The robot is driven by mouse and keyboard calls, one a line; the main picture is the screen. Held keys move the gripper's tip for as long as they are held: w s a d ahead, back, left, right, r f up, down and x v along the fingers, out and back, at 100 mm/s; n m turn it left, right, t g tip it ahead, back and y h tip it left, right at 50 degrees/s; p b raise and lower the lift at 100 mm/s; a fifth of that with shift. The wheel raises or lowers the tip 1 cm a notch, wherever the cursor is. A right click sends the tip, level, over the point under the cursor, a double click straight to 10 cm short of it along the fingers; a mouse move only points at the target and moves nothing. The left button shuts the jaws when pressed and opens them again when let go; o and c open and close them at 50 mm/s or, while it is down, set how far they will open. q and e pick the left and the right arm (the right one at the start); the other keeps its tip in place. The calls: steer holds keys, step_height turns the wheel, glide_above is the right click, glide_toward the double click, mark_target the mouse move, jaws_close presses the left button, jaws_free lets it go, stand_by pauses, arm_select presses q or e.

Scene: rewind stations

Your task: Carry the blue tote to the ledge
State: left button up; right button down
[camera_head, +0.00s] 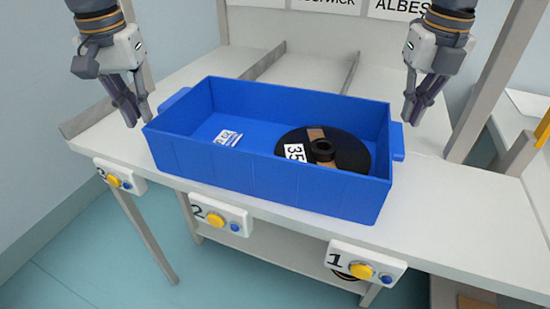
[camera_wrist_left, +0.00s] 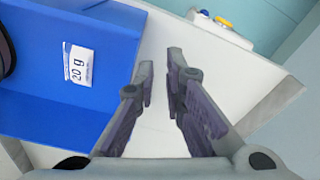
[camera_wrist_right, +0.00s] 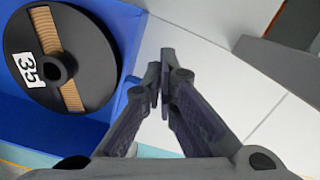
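The blue tote (camera_head: 270,180) stands upright on the white worktop, with a tab handle at each short end. Inside it lie a black reel (camera_head: 350,152) with a tan winding and a "35" label, and a small white label (camera_head: 228,138). My left gripper (camera_head: 138,118) is off the tote's left end, empty, its fingers a little apart (camera_wrist_left: 160,70). My right gripper (camera_head: 411,120) is off the right end near that handle, empty, its fingertips together or nearly so (camera_wrist_right: 161,65). Neither gripper visibly touches the tote. The reel also shows in the right wrist view (camera_wrist_right: 95,55).
The worktop (camera_head: 440,200) has numbered button boxes along its front edge: 3 (camera_head: 120,177), 2 (camera_head: 221,215) and 1 (camera_head: 366,266). Low grey dividers (camera_head: 268,62) run behind the tote. Grey posts (camera_head: 497,80) rise at the right. A lower shelf (camera_head: 270,255) is underneath.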

steer(key=shift+d+f, duration=0.1)
steer(key=shift+d, duration=0.15)
arm_select(q)
steer(key=shift+a, duration=0.35)
arm_select(e)
steer(key=c, duration=1.8)
jaws_free()
steer(key=shift+d, duration=0.1)
arm_select(q)
step_height(320, 180, up, 12)
steer(key=s, duration=0.1)
arm_select(e)
steer(key=r, duration=0.8)
steer(key=s+r, duration=0.1)
steer(key=r, duration=0.3)
arm_select(q)
steer(key=shift+f, duration=0.15)
arm_select(e)
steer(key=shift+f, duration=0.1)
